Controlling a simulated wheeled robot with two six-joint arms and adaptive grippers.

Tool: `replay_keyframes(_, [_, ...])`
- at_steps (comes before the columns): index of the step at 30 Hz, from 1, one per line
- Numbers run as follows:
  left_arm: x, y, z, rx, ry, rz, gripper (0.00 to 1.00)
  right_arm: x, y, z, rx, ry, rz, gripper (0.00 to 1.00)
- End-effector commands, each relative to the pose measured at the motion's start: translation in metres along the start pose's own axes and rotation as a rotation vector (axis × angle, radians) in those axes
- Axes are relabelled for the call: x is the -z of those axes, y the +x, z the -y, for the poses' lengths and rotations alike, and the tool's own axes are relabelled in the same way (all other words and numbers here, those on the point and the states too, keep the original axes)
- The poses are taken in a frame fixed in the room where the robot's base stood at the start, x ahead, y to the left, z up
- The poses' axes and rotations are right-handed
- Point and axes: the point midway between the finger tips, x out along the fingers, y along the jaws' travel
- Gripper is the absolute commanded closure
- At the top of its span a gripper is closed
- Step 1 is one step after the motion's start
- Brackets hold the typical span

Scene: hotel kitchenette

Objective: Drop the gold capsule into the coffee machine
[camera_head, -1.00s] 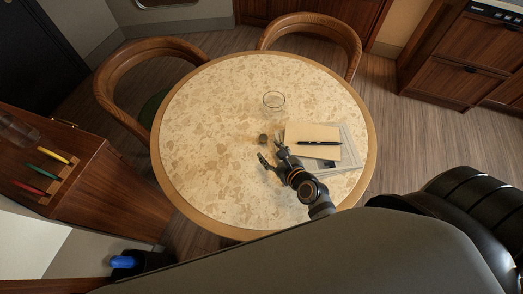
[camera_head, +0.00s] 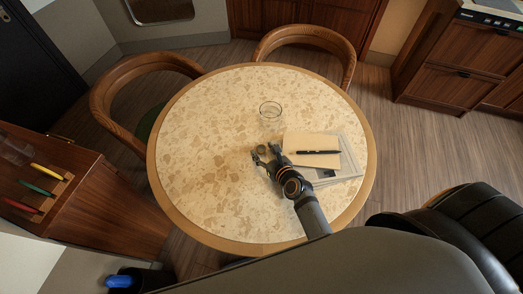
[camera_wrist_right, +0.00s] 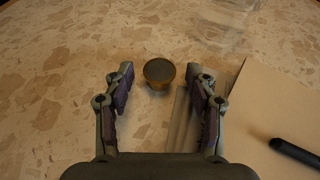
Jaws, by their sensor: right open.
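The gold capsule (camera_wrist_right: 158,73) sits on the round table, between and just beyond my open fingertips in the right wrist view. Its dark top faces up and its rim is gold. In the head view the capsule (camera_head: 262,149) is a small dark spot at the fingertips. My right gripper (camera_head: 266,157) is open and empty, low over the table; it also shows in the right wrist view (camera_wrist_right: 161,90). I cannot tell whether a finger touches the capsule. My left gripper is not in view. I do not see a coffee machine for certain.
The round table (camera_head: 200,190) has free room on its left. A clear glass (camera_head: 270,113) stands behind the capsule. A tan notebook (camera_head: 312,143) with a black pen (camera_head: 318,152) lies on papers to the right. Two wooden chairs stand behind the table.

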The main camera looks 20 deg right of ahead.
Motion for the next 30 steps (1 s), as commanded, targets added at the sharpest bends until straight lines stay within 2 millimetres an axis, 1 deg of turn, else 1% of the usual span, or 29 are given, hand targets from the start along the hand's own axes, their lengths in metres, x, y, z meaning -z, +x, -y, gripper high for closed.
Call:
replay_keyframes(1, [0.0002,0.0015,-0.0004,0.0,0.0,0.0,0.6,-0.0002,0.0082,-0.0002,0.0,0.001,0.001,0.43])
replay_keyframes(3, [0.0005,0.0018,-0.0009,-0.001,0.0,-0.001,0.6,-0.0004,0.0144,-0.0003,0.0,0.002,0.001,0.43])
replay_keyframes(10, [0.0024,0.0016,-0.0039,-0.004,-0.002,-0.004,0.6,-0.0004,0.0163,-0.0004,0.0,0.002,0.0,0.43])
replay_keyframes(11, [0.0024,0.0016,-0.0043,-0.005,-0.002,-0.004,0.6,-0.0004,0.0163,-0.0004,0.0,0.002,0.0,0.45])
replay_keyframes(18, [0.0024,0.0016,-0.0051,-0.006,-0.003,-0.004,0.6,-0.0003,0.0161,-0.0004,0.0,0.001,0.0,0.77])
replay_keyframes(22, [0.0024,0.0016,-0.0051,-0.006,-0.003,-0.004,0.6,-0.0003,0.0161,-0.0004,-0.001,0.001,0.0,0.79])
replay_keyframes(23, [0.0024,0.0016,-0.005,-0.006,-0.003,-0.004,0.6,-0.0002,0.0161,-0.0004,-0.001,0.001,0.0,0.81])
replay_keyframes(30, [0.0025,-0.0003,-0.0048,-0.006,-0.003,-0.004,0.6,-0.0027,0.0151,-0.0004,-0.001,0.001,0.0,0.82])
